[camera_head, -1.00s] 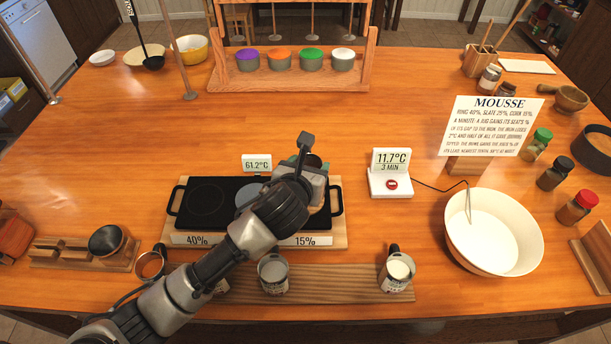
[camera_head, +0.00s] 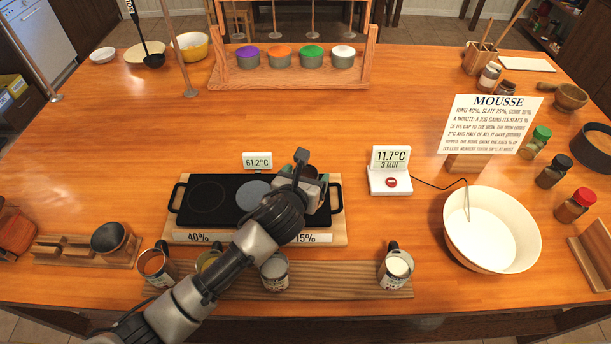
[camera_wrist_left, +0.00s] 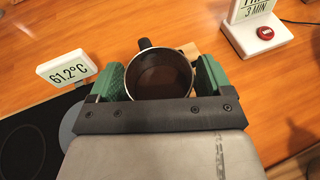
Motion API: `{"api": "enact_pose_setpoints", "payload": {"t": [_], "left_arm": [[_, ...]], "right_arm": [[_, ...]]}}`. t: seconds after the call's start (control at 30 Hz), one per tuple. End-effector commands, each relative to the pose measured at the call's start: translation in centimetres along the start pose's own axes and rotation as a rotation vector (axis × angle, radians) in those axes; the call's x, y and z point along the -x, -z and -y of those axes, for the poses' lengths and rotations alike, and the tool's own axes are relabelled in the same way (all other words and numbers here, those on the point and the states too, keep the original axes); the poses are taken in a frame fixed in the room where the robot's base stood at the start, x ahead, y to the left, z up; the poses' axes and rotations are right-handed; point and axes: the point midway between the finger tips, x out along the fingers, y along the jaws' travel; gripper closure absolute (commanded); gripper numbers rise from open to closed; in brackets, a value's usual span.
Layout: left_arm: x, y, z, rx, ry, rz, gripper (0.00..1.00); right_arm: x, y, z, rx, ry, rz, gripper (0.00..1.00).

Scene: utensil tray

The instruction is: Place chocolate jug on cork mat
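The chocolate jug (camera_wrist_left: 162,78) is a metal jug with dark brown contents, seen from above in the left wrist view with its handle at the far side. My left gripper (camera_wrist_left: 161,82) has its green fingers closed on both sides of it. In the head view my left gripper (camera_head: 306,181) is over the right end of the black hot plate, by the 15% label (camera_head: 312,238). The arm and gripper hide the cork mat and most of the jug. I cannot tell whether the jug touches the surface below. My right gripper is not in view.
The black hot plate (camera_head: 207,198) has a ring and a slate disc. Several jugs, including a white-filled one (camera_head: 397,265), stand on the front wooden strip (camera_head: 340,280). A timer display (camera_head: 390,170) and a cream bowl (camera_head: 525,225) are to the right.

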Motion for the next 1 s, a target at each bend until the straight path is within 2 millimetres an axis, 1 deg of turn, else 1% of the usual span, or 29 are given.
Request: {"api": "enact_pose_setpoints", "payload": {"t": [0.33, 0.47, 0.57, 0.8, 1.0], "left_arm": [[0.1, -0.3, 0.0, 0.001, 0.001, 0.001, 0.16], [1.2, -0.1, 0.0, -0.001, 0.0, -0.001, 0.16], [2.7, -0.1, 0.0, -0.001, 0.001, 0.001, 0.16], [7.5, -0.1, 0.0, -0.001, 0.0, 0.001, 0.16], [10.6, -0.1, 0.0, -0.001, 0.0, -0.001, 0.16]], "right_arm": [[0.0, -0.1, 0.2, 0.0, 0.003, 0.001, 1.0], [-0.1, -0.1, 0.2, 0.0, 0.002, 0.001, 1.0], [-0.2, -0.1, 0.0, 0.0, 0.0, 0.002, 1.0], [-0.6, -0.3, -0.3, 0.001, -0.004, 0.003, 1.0], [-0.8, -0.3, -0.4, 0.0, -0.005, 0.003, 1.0]]}}
